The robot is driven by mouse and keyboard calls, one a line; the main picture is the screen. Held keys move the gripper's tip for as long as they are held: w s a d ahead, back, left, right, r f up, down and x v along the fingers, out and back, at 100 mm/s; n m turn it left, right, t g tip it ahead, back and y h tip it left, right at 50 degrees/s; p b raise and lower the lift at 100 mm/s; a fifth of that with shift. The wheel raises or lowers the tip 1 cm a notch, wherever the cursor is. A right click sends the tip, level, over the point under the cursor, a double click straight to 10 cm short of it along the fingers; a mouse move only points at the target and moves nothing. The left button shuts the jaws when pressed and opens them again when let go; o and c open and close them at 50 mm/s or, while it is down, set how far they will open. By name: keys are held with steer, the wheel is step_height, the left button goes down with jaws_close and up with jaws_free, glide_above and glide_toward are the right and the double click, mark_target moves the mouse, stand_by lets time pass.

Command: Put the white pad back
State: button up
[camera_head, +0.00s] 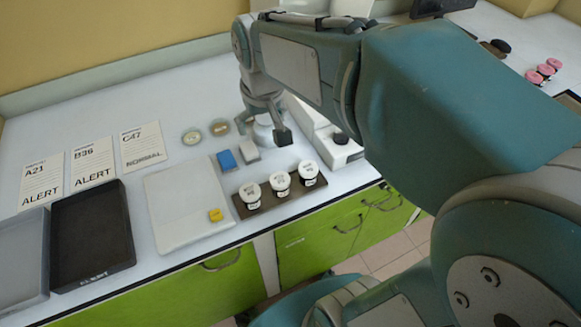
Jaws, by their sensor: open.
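A small whitish-grey block (249,151), which looks like the white pad, lies on the white bench just right of a blue block (227,160). My gripper (263,131) points down just behind and to the right of the whitish block, with its fingers apart. A pale round shape shows between the fingers; I cannot tell what it is or whether they touch it. A yellow block (215,215) sits on the right part of a flat white tray (175,195).
Three white-lidded jars stand in a dark rack (295,194) near the front edge. A dark tray (88,250) and a grey tray (20,275) lie at left, below several label cards (92,162). A white device (333,147) stands right of my gripper.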

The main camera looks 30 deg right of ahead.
steer(key=s+t, duration=0.2)
steer(key=s, duration=1.1)
steer(key=shift+t, duration=0.4)
stand_by(0.5)
